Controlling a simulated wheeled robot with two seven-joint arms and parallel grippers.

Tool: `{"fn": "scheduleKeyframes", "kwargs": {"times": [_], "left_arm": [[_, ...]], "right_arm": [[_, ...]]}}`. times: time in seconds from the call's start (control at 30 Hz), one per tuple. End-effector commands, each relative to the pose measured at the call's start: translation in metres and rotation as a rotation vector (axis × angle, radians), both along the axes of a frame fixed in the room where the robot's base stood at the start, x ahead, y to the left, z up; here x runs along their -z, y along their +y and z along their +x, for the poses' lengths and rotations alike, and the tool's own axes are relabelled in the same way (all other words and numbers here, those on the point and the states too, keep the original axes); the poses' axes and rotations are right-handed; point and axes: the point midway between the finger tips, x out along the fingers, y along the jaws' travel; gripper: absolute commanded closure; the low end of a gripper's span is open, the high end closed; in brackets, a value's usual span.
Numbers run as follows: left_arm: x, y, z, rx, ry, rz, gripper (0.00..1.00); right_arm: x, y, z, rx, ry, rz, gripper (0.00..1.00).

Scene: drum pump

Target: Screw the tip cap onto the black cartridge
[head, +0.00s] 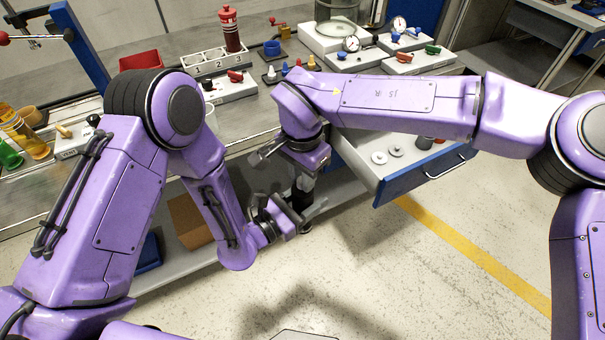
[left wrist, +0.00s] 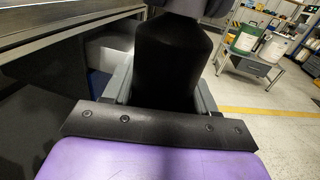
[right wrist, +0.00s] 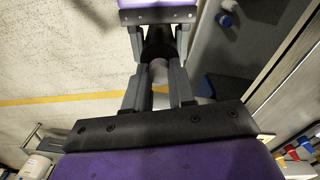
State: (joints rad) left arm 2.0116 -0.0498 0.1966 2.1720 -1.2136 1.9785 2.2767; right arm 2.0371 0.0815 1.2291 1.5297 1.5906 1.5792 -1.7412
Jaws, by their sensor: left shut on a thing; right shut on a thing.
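The black cartridge (left wrist: 170,62) stands roughly upright between the fingers of my left gripper (head: 300,212), which is shut on it. It also shows as a dark upright piece in the head view (head: 306,229). My right gripper (head: 303,182) is directly above, pointing down, shut on a small pale piece (right wrist: 159,72) that appears to be the tip cap. In the right wrist view the pale piece lines up with the dark cartridge end. Whether they touch or are threaded is hidden by the fingers.
The grippers are in front of the bench edge. An open blue drawer (head: 411,186) with pale discs is just right of them. Several coloured caps (head: 298,66) stand on the bench behind. A cardboard box (head: 190,224) sits on the lower shelf. Floor at front right is clear.

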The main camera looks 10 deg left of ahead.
Motion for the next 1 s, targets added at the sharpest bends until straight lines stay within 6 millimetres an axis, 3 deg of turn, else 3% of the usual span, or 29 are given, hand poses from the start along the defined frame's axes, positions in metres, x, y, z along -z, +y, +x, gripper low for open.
{"fn": "scheduleKeyframes", "kwargs": {"times": [0.17, 0.8, 1.0], "left_arm": [[-0.0003, -0.0004, 0.0, 0.001, -0.001, -0.001, 1.0], [-0.0002, -0.0007, -0.0004, 0.002, 0.0, 0.0, 1.0], [-0.0002, -0.0008, -0.0006, 0.003, 0.0, 0.0, 1.0]], "right_arm": [[0.0001, -0.0001, 0.0003, 0.346, -0.002, 0.004, 1.0], [0.0013, 0.0004, -0.0004, 2.364, -0.01, 0.012, 1.0], [0.0012, 0.0007, -0.0002, 2.781, -0.011, 0.015, 1.0]]}}
